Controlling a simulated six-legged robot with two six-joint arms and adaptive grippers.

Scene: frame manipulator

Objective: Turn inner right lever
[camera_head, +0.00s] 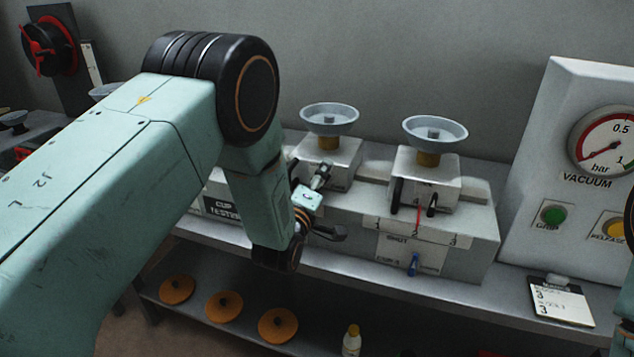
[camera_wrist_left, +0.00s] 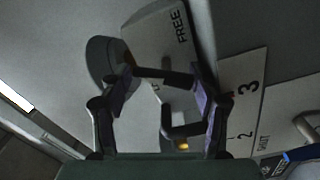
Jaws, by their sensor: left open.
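The cup tester bench (camera_head: 345,225) carries two grey blocks with cups on top. On the right block (camera_head: 425,170), a dark lever (camera_head: 398,193) is on the left side and another (camera_head: 432,205) is right of a red pointer (camera_head: 418,215). My left gripper (camera_head: 322,205) is open beside the right side of the left block (camera_head: 325,160). In the left wrist view, my open fingers (camera_wrist_left: 162,90) are around a dark bar in front of a block marked FREE (camera_wrist_left: 160,35). Contact cannot be told. Levers on the left block are mostly hidden. My right gripper is out of view.
A scale plate with 2 and 3 (camera_wrist_left: 243,95) lies right of my fingers. A blue lever (camera_head: 413,263) hangs below the right block. A vacuum panel (camera_head: 575,150) stands at right, with a note card (camera_head: 562,302) before it. Orange discs (camera_head: 223,306) lie on the lower shelf.

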